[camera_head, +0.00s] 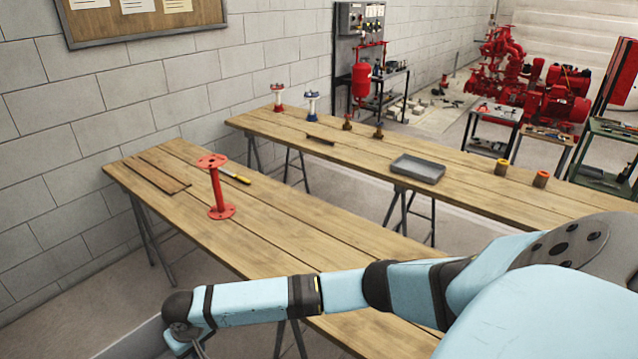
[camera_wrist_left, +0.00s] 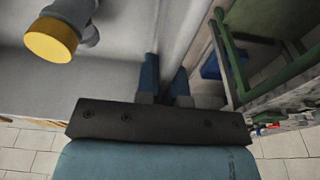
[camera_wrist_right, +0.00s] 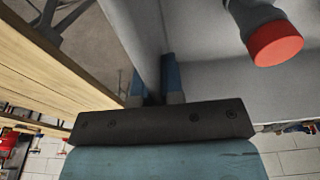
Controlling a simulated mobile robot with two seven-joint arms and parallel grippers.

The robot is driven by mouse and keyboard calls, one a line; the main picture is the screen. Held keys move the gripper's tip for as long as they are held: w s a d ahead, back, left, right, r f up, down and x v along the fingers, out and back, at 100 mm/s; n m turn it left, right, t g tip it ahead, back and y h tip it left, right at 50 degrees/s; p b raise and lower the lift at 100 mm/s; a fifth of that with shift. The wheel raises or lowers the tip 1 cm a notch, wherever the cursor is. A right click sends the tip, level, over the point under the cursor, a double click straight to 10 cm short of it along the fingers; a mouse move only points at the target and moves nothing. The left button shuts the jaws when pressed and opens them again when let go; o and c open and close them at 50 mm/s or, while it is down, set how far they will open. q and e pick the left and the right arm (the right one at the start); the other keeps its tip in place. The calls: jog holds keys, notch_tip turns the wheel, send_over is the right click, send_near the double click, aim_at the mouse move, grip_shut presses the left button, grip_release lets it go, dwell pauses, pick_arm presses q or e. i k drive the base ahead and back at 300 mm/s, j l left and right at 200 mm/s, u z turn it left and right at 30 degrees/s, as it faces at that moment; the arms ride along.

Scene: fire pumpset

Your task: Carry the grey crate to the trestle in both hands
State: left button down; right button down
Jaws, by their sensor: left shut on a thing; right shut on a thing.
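The grey crate (camera_head: 128,343) shows only as a pale edge at the bottom left of the head view; most of it is hidden below the frame. My left gripper (camera_wrist_left: 165,82) is shut on one crate wall. A fitting with a yellow cap (camera_wrist_left: 52,40) shows on the inner side of that wall. My right gripper (camera_wrist_right: 153,82) is shut on another crate wall, with a red-capped fitting (camera_wrist_right: 274,42) inside. Two wooden trestle tables stand ahead, a near one (camera_head: 265,235) and a far one (camera_head: 345,150).
A shallow grey tray (camera_head: 417,169) and small fittings sit on the far one. A green-framed stand (camera_wrist_left: 275,65) is close outside the crate in the left wrist view.

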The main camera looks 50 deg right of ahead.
aim_at(311, 258)
jog(key=i+z, duration=0.35)
jog(key=i, duration=0.3)
jog(key=i+z, duration=0.35)
jog(key=i, duration=0.2)
jog(key=i+j+z, duration=0.2)
jog(key=i+z, duration=0.15)
jog(key=i, duration=0.25)
jog(key=z, duration=1.35)
